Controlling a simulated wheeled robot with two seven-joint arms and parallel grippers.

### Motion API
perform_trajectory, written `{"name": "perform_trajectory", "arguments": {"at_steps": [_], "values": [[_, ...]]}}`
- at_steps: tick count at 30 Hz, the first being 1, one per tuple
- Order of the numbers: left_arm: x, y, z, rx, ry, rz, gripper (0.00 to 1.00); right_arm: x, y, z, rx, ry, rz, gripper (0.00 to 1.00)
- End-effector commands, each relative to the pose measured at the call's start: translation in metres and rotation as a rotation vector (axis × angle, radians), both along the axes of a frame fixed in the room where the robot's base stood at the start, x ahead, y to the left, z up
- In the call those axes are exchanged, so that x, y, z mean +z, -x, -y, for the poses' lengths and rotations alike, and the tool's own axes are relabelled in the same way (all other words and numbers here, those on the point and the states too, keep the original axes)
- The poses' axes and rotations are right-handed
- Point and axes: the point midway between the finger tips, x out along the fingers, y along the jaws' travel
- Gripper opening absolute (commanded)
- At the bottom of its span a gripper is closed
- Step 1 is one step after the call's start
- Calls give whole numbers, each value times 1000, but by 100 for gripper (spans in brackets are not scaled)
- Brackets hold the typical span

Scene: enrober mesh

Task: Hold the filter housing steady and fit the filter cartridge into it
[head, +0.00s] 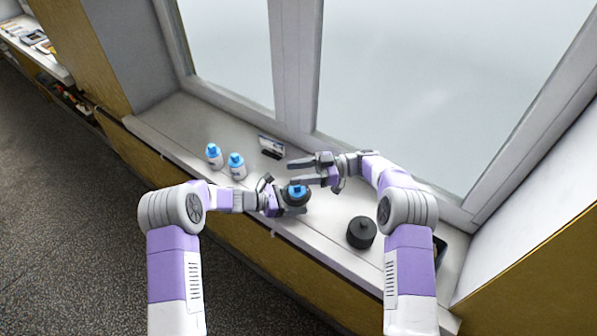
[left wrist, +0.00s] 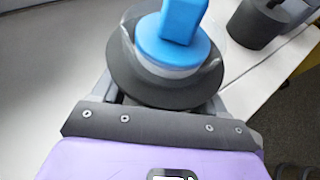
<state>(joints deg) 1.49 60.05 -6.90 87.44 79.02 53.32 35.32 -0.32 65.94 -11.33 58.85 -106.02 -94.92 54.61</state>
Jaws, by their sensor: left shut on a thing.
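My left gripper (head: 290,197) is shut on the filter housing, a dark round body (head: 299,199) with a clear bowl, and holds it near the sill's front edge. In the left wrist view the housing's dark flange (left wrist: 123,80) sits between the fingers, roughly upright. The filter cartridge, white with a blue block-shaped top (head: 296,189), stands inside the clear bowl; its blue top also shows in the left wrist view (left wrist: 181,28). How deep it sits is hidden. My right gripper (head: 296,173) is open, its fingers just above and behind the blue top, with nothing visible between them.
A small card stand (head: 271,146) is by the window. A black lidded cylinder (head: 361,233) stands to the right. A dark flat object (head: 440,250) lies partly behind my right arm.

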Motion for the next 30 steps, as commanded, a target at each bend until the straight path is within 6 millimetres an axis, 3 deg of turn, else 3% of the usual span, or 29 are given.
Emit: {"name": "perform_trajectory", "arguments": {"at_steps": [19, 30], "values": [[0, 0, 0, 0, 0, 1, 42, 1, 0, 0, 0, 0, 1, 57], [0, 0, 0, 0, 0, 1, 42, 51, 0, 0, 0, -1, 4, 57]]}}
